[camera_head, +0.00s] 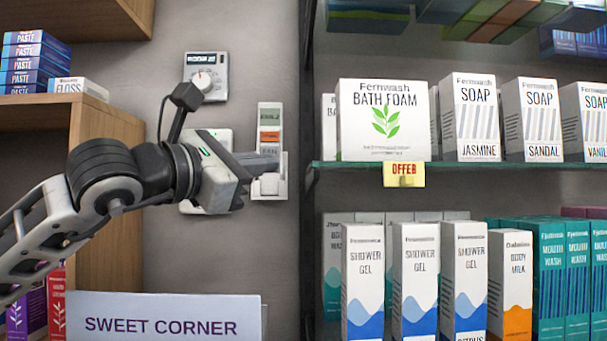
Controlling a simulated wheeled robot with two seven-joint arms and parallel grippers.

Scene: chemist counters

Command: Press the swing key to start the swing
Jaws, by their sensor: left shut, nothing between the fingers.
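A slim white remote-like panel (270,125) sits in a holder on the grey wall in the head view. It has a greenish display at the top, an orange key (269,137) below it, and a grey key with small lettering I cannot read surely. My left gripper (270,163) is shut and empty. Its fingertips point right and overlap the panel's lower part, just below the grey key. Any keys there are hidden, and I cannot make out the swing key. Whether the fingertips touch the panel cannot be told. My right gripper is not in view.
A dial thermostat (206,76) hangs above my left wrist. A white wall plate (219,136) is partly behind my gripper. Shelves with a bath foam box (383,120) and soap boxes stand close on the right. A wooden shelf (92,115) and a Sweet Corner sign (165,318) are left.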

